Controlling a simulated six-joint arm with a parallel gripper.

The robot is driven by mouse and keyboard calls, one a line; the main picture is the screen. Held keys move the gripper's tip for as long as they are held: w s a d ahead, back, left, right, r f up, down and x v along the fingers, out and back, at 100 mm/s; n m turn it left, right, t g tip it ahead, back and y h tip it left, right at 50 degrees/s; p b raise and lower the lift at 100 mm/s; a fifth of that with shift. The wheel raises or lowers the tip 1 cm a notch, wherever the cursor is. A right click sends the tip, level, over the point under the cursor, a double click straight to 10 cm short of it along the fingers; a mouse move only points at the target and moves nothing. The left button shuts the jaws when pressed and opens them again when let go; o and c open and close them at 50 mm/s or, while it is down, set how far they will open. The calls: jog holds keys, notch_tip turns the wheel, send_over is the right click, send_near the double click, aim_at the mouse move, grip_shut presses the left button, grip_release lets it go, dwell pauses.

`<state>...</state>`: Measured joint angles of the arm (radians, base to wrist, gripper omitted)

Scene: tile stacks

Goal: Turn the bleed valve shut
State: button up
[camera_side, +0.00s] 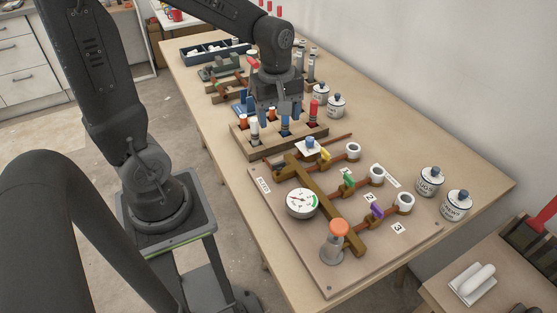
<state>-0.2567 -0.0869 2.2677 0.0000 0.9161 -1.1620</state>
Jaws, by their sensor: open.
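A panel (280,205) on the bench carries a brass manifold (325,205), a round dial gauge (301,203) and three small valve handles: yellow (324,154), green (348,179) and purple (376,211). An orange knob (340,228) stands on a grey post at the panel's near end. A blue knob (310,142) sits on a white plate at its far end. My gripper (284,112) points down, open, over the wooden rack, away from the panel's handles. Its fingertips partly overlap the rack's contents in view.
The wooden rack (247,142) holds several coloured-handled items beyond the panel. Labelled white jars (430,182) stand along the wall side. A dark divided tray (190,55) lies at the far end. A side table (440,291) is at lower right. Bare bench lies right of the panel.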

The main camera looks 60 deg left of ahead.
aim_at(278, 163)
jog(key=shift+n+g, duration=0.3)
jog(key=shift+n, duration=0.6)
jog(key=f, duration=1)
jog(key=a+f, duration=0.1)
jog(key=f, duration=0.4)
jog(key=shift+w, duration=0.25)
jog(key=c, duration=0.9)
